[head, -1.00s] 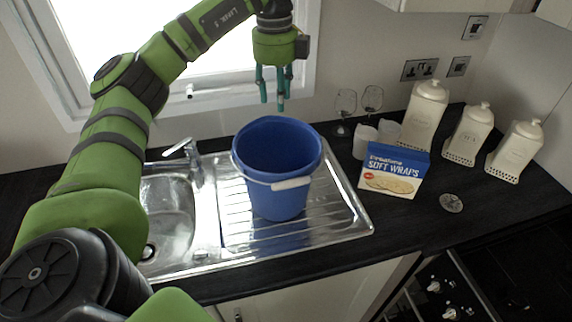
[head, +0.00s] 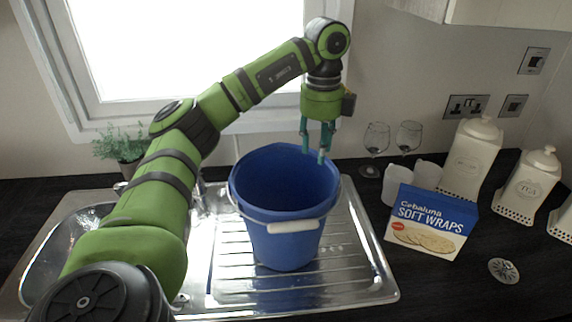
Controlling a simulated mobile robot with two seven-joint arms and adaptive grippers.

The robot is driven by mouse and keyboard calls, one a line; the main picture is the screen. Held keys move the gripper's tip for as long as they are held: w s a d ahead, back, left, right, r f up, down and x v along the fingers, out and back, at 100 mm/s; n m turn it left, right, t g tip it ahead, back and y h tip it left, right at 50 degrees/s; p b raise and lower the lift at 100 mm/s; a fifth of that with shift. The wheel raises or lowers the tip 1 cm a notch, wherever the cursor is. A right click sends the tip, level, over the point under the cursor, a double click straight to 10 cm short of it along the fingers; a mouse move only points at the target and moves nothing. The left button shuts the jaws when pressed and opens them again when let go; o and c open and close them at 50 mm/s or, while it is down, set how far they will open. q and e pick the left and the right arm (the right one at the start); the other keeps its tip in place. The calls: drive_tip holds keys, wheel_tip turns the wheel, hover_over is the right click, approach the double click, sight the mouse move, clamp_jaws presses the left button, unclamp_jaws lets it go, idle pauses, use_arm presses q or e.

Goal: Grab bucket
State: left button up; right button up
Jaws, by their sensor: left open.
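A blue bucket (head: 284,235) stands upright on the ribbed drainer of the metal sink (head: 362,285). Its white handle grip (head: 293,226) hangs down across the front side. My left gripper (head: 315,150) points down at the bucket's back right rim. Its teal fingers are apart, with tips close to the rim; I cannot tell whether they touch it or straddle it. My right gripper is not in view.
A soft wraps box (head: 430,222), white cups (head: 396,184) and two wine glasses (head: 376,138) stand right of the bucket. White canisters (head: 471,160) are farther right. A potted plant (head: 120,147) stands at the back left by the window.

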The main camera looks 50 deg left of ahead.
sight(319, 176)
use_arm(q)
drive_tip(key=f, duration=0.1)
drive_tip(key=f+p, duration=0.1)
drive_tip(key=f, duration=0.3)
drive_tip(key=shift+w+d, duration=0.15)
drive_tip(key=shift+d, duration=0.15)
drive_tip(key=shift+f, duration=0.5)
clamp_jaws()
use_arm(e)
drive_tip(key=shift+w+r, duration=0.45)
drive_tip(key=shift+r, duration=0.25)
